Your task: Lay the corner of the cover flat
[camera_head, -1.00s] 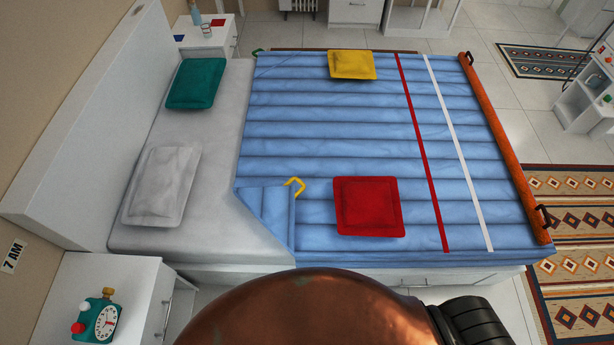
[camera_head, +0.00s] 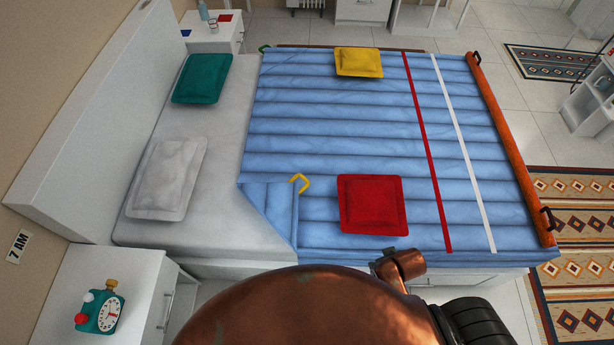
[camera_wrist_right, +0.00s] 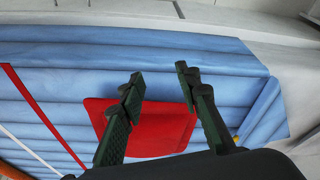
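The blue quilted cover (camera_head: 330,130) lies over the bed. Its near left corner (camera_head: 268,210) is folded back as a triangle, with a yellow loop handle (camera_head: 300,183) at the fold's tip. In the right wrist view the folded corner (camera_wrist_right: 268,112) is at the right, and a bit of the yellow handle (camera_wrist_right: 236,138) shows beside my finger. My right gripper (camera_wrist_right: 158,76) is open and empty, above the cover and red cushion, left of the folded corner in that view. My left gripper is in neither view.
A red cushion (camera_head: 372,205) lies right of the fold, and a yellow cushion (camera_head: 358,62) lies at the far side. Grey (camera_head: 167,178) and teal (camera_head: 202,78) pillows lie by the headboard. An orange roll (camera_head: 510,150) runs along the foot. A nightstand (camera_head: 70,265) stands near left.

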